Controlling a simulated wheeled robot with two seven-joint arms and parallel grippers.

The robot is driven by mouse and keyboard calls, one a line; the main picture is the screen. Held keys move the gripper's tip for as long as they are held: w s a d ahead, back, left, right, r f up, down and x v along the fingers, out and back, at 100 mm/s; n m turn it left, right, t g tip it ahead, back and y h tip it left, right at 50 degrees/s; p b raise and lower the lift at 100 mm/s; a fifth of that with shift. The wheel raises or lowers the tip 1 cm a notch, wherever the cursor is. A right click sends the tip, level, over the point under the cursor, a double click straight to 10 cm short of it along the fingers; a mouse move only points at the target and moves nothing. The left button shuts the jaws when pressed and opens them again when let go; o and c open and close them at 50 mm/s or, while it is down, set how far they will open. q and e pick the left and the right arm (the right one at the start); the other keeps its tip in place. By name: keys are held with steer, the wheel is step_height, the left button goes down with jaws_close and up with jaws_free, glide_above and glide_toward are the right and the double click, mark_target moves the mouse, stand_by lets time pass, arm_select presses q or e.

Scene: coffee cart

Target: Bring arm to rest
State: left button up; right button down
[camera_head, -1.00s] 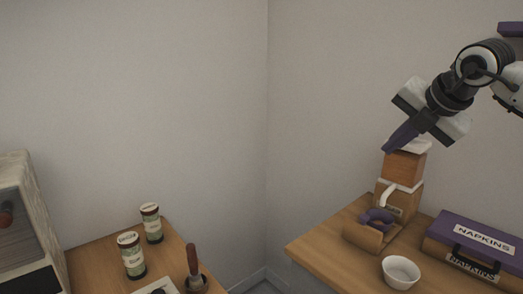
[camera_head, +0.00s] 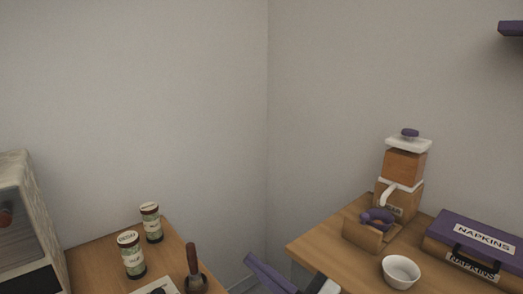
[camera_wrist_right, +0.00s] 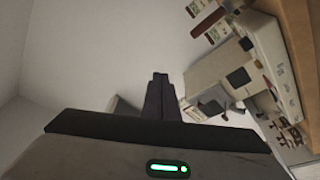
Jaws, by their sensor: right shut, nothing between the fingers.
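My right gripper (camera_head: 262,270) shows at the bottom middle of the head view, low in the gap between the two counters. Its purple fingers are together with nothing between them. In the right wrist view the shut dark fingers (camera_wrist_right: 160,98) point away over the floor and hold nothing. My left gripper is not in view. The right gripper is apart from the grinder (camera_head: 404,168), which stands upright on the right counter with its white lid and purple knob uncovered.
The right counter (camera_head: 325,248) carries a white bowl (camera_head: 401,272), a wooden holder with a purple-handled item (camera_head: 377,218) and a napkin box (camera_head: 480,238). The left counter (camera_head: 95,262) holds two labelled jars (camera_head: 131,256) and a brown-handled tool (camera_head: 192,262). A coffee machine (camera_wrist_right: 240,72) shows in the wrist view.

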steer(key=s+d+f+m+h, duration=0.4)
steer(key=d+f+m+h, duration=0.15)
steer(key=f, duration=0.45)
steer(key=s+d+f+m+h, duration=0.4)
steer(key=d+f+m+h, duration=0.15)
steer(key=f, duration=0.45)
steer(key=s+d+f+m+g+h, duration=0.1)
steer(key=s+d+f+m+g, duration=0.1)
steer(key=s+f, duration=0.4)
steer(key=s+d+f+m+g+h, duration=0.1)
steer(key=s+d+f+m+g, duration=0.1)
steer(key=s+f, duration=0.4)
steer(key=s+d+g, duration=0.1)
steer(key=s, duration=0.3)
steer(key=shift+d+f, duration=0.15)
steer(key=shift+f, duration=0.05)
